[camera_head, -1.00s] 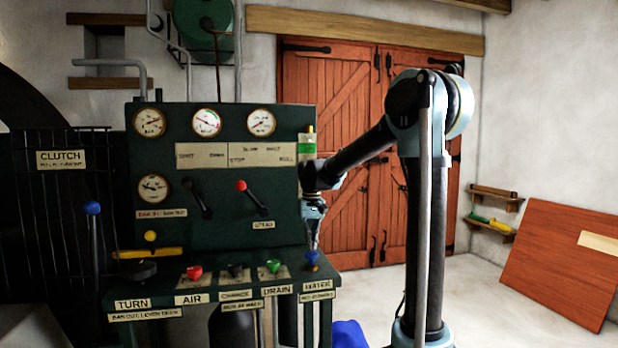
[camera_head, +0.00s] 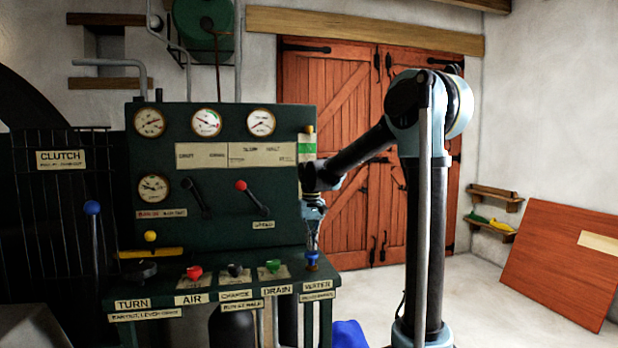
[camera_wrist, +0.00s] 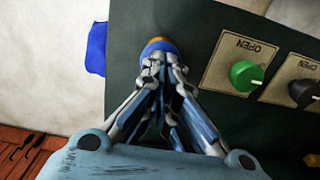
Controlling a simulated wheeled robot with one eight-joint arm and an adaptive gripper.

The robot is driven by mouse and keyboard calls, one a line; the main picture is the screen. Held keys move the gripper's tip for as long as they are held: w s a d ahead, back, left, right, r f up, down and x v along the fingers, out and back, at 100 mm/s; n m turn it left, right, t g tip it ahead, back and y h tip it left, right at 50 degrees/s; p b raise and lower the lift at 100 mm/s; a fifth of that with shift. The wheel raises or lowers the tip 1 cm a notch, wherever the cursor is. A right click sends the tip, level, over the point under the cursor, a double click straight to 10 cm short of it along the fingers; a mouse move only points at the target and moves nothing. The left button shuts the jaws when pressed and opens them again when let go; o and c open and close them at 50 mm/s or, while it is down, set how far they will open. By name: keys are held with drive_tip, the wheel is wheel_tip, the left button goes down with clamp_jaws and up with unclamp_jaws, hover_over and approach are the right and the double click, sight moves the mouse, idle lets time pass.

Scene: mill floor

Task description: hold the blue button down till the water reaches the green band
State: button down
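The blue button (camera_head: 312,257) sits at the right end of the console's shelf, above the WATER label (camera_head: 317,287), with a brass-coloured collar below it. My gripper (camera_head: 312,248) points down right over the button, its fingers together. In the wrist view the fingertips (camera_wrist: 160,62) are at the blue button (camera_wrist: 156,46), covering part of it; I cannot tell whether they touch it. The upright gauge with the green band (camera_head: 307,149) is at the panel's right edge. My arm hides its lower part, and I cannot make out the water level.
Red (camera_head: 194,272), black (camera_head: 235,270) and green (camera_head: 272,266) knobs stand left of the button along the shelf. Two levers, one red-tipped (camera_head: 241,185), are on the panel. Open floor lies to the right, before a leaning reddish board (camera_head: 560,262).

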drive_tip(key=shift+f, duration=1.4)
idle(6.6)
